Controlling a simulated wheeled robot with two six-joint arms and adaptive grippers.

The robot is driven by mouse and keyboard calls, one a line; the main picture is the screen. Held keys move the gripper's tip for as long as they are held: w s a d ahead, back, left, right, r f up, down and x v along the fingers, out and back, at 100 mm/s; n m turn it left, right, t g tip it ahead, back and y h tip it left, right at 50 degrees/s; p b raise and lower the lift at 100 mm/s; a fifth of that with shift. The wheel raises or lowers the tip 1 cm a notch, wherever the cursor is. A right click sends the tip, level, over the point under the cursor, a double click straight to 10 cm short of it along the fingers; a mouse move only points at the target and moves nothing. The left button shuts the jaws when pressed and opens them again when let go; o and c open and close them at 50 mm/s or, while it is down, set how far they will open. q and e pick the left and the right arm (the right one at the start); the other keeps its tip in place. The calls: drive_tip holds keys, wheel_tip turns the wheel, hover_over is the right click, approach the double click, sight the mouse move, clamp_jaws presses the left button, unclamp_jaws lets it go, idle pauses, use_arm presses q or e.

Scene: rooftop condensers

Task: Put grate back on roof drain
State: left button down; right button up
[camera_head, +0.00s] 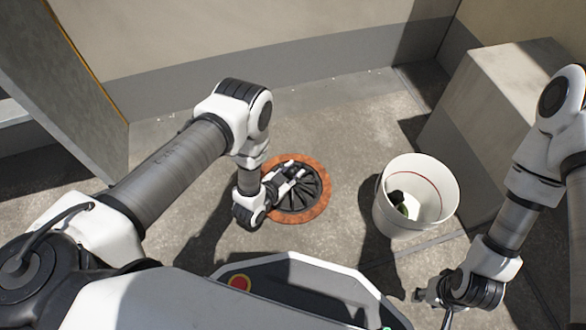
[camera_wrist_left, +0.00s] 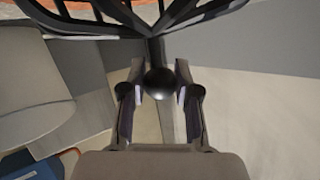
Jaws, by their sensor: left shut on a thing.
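The black, spoked grate (camera_head: 301,197) is over the roof drain, inside its orange-brown ring (camera_head: 322,208). My left gripper (camera_head: 290,183) is shut on the round knob of the grate. In the left wrist view the dark knob (camera_wrist_left: 159,83) is between the two fingers, with the grate's bars spreading above it and a strip of orange behind them. I cannot tell whether the grate rests in the drain or is held slightly above it. My right gripper (camera_head: 434,305) is at the lower right, away from the drain, with its fingers apart and empty.
A wall runs along the back and a grey panel rises at left.

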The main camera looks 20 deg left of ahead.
use_arm(q)
drive_tip(key=shift+f, duration=0.2)
drive_tip(key=c, duration=0.8)
unclamp_jaws()
drive_tip(key=shift+c, duration=0.2)
drive_tip(key=shift+r, duration=0.1)
drive_tip(key=shift+r, duration=0.2)
drive_tip(key=p+v, duration=0.7)
drive_tip(key=v, duration=0.5)
